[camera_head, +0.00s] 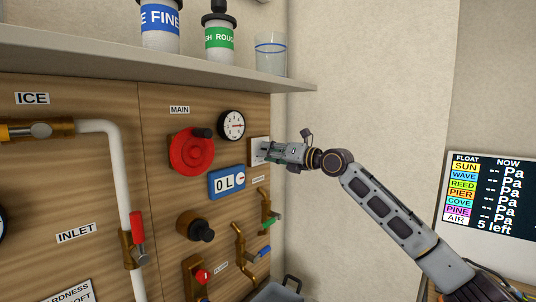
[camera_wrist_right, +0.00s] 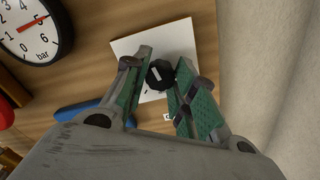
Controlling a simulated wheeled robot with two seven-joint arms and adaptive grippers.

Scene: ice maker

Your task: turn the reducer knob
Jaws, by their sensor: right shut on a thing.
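A small black knob with a pale mark (camera_wrist_right: 160,74) sits on a square white plate (camera_wrist_right: 178,38) in the right wrist view. No readable label there names it as the reducer knob. My right gripper (camera_wrist_right: 161,72) has its green-padded fingers on either side of the knob, shut on it. In the head view the gripper (camera_head: 270,153) reaches the white plate (camera_head: 256,147) at the panel's right edge, and the knob is hidden behind the fingers. My left gripper is not in view.
A round gauge (camera_head: 232,125), a red MAIN wheel (camera_head: 190,152) and a blue counter box (camera_head: 227,182) are left of the plate. Brass valves (camera_head: 240,245) sit below. A shelf (camera_head: 190,72) with bottles hangs above. The wall (camera_head: 385,90) closes the right.

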